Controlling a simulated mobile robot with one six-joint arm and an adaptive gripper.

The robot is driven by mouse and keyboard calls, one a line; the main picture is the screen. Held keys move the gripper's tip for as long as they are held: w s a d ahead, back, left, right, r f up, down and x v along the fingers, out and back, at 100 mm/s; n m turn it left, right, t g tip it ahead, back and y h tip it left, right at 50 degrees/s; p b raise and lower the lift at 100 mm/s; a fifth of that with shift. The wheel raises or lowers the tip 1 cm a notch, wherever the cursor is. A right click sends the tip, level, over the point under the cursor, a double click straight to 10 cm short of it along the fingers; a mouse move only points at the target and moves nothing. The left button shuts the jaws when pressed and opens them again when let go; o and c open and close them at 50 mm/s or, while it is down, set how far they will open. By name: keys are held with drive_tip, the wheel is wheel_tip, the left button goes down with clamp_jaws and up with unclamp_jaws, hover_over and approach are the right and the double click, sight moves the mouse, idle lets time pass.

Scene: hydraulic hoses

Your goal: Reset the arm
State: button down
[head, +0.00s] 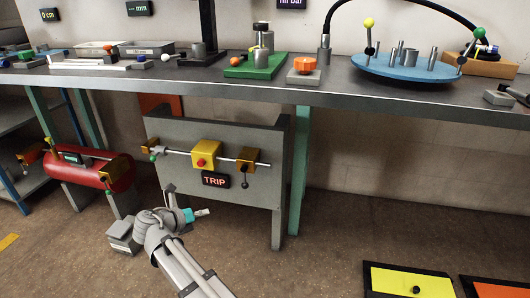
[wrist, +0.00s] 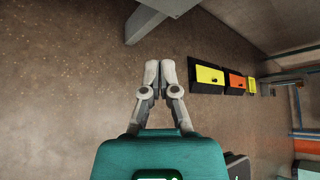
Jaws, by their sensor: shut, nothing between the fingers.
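My arm reaches up from the bottom of the head view in front of a grey panel. My gripper (head: 203,212) is at its end, pointing right, below the TRIP sign. In the wrist view my gripper (wrist: 159,68) has its two fingers together with nothing between them. Bare brown floor (wrist: 80,80) lies beyond the fingertips. The gripper touches nothing that I can see.
The grey panel (head: 265,130) carries a yellow box with a red button (head: 203,160) and a TRIP sign (head: 215,181). The workbench (head: 150,80) runs above. Yellow (head: 412,283) and orange (head: 495,290) bins lie lower right.

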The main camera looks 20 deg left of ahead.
drive_tip(key=w+d+m+g+h+p, duration=0.1)
drive_tip(key=w+d+m+g+p, duration=0.3)
drive_tip(key=d+m, duration=0.8)
drive_tip(key=w+d+m+g+p, duration=0.45)
drive_tip(key=d+m, duration=0.25)
drive_tip(key=d, duration=1.1)
drive_tip(key=s+d+r+m+g+y+p, duration=0.1)
drive_tip(key=s+d+r+m+y+p, duration=0.15)
drive_tip(key=d+m, duration=0.5)
drive_tip(key=s+d+r+m+g+y+p, duration=0.1)
drive_tip(key=s+d+m+p, duration=0.15)
drive_tip(key=d+m, duration=0.55)
drive_tip(key=s+d+r+m+g+y+p, duration=0.2)
drive_tip(key=d+m+p, duration=0.1)
drive_tip(key=d+m, duration=0.55)
wheel_tip(320, 180, up, 38)
drive_tip(key=d+n+p, duration=0.1)
drive_tip(key=n+p, duration=0.1)
drive_tip(key=p, duration=3.5)
drive_tip(key=shift+p, duration=0.35)
drive_tip(key=shift+r+t, duration=0.1)
drive_tip(key=shift+t, duration=0.15)
